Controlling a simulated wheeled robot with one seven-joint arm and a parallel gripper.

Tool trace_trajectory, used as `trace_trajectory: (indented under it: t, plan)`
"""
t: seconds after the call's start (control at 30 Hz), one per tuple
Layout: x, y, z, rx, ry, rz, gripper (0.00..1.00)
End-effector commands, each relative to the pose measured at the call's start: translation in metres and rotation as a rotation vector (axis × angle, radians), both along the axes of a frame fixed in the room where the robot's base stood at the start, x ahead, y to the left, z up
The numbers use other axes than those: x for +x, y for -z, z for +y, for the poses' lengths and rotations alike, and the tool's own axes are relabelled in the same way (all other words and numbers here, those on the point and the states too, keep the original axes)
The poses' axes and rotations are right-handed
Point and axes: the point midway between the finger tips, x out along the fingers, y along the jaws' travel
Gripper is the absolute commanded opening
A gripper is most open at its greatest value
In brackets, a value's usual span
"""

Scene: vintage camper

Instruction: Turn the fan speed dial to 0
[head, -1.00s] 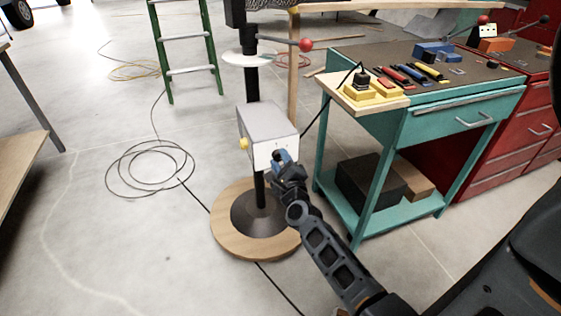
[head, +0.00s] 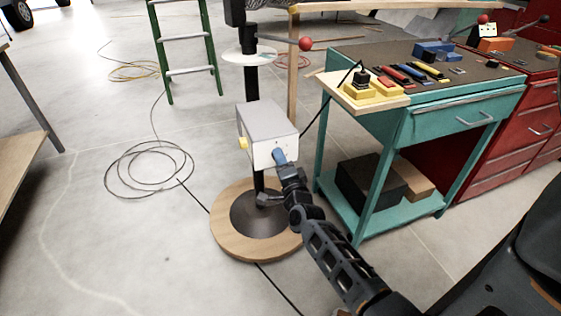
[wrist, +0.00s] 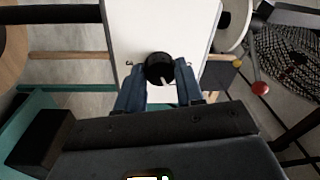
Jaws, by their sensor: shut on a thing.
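The fan speed dial (wrist: 160,68) is a round black knob with a white pointer mark, on the pale front face of the control box (wrist: 197,25). In the wrist view the pointer aims down the picture, slightly right. My gripper (wrist: 160,82) has its two blue fingers on either side of the dial and is shut on it. In the head view the box (head: 264,118) sits on the fan's black post, and my gripper (head: 279,157) meets its front face, hiding the dial. I cannot read any speed numbers.
A yellow knob (head: 243,143) is on the box's left side. A red-tipped lever (head: 305,44) sticks out above. The round wooden base (head: 228,232) stands on the floor. A teal cart (head: 462,107) is close on the right. Coiled cable (head: 150,170) lies left on open floor.

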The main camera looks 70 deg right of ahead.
Motion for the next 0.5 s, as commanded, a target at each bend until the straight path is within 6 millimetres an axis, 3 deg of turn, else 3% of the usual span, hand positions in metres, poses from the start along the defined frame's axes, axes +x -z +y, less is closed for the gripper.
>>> trace_trajectory:
  t: [0.5]
  plan:
    - [-0.0003, 0.0017, 0.0004, -0.318, -0.003, 0.376, 0.06]
